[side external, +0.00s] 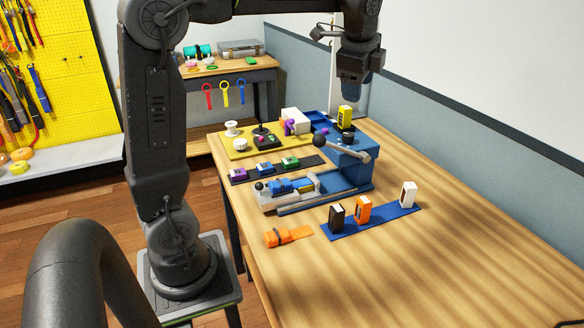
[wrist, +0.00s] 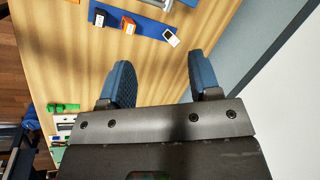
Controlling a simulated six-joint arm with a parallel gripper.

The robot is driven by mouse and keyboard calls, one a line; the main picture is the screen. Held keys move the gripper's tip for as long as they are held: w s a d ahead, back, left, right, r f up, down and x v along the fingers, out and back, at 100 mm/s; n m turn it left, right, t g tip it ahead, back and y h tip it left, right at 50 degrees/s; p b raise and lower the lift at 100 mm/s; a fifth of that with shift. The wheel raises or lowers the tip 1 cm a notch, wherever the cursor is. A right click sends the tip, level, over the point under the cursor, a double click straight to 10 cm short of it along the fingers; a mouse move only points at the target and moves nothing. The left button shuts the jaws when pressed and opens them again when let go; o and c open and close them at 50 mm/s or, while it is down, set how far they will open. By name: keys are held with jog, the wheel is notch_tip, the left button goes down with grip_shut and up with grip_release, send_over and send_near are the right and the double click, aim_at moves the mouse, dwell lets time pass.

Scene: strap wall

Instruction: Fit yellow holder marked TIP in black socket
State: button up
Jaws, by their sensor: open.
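The yellow holder (side external: 345,117) stands upright on the blue fixture (side external: 347,152) in the side view. Its dark label is too small to read. A black piece (side external: 347,132), seemingly the socket, is directly under it; I cannot tell how deeply the holder sits in it. My gripper (side external: 352,98) is just above the holder, pointing down and apart from it. In the wrist view my gripper (wrist: 159,60) has its two blue fingers spread, with only bare table between them. The holder does not show in the wrist view.
A blue strip (side external: 400,216) carries black, orange and white blocks. The fixture has a ball-ended lever (side external: 345,150). A dark strip (side external: 262,173) with coloured pieces and a yellow tray (side external: 242,150) lie left of it. An orange strap piece (side external: 285,236) lies in front. The right table is clear.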

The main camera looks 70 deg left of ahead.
jog(key=s+d+f+n+t+h, duration=0.1)
jog(key=s+d+f+n, duration=0.3)
jog(key=s, duration=0.6)
jog(key=s+d+f+n+t+h, duration=0.1)
jog(key=s+d+f+n+h, duration=0.1)
jog(key=s+d+f+n, duration=0.3)
jog(key=s+d+n, duration=0.2)
jog(key=s+d, duration=0.2)
jog(key=s, duration=0.2)
jog(key=shift+t, duration=0.4)
jog(key=shift+w+a, duration=0.1)
jog(key=shift+c, duration=0.5)
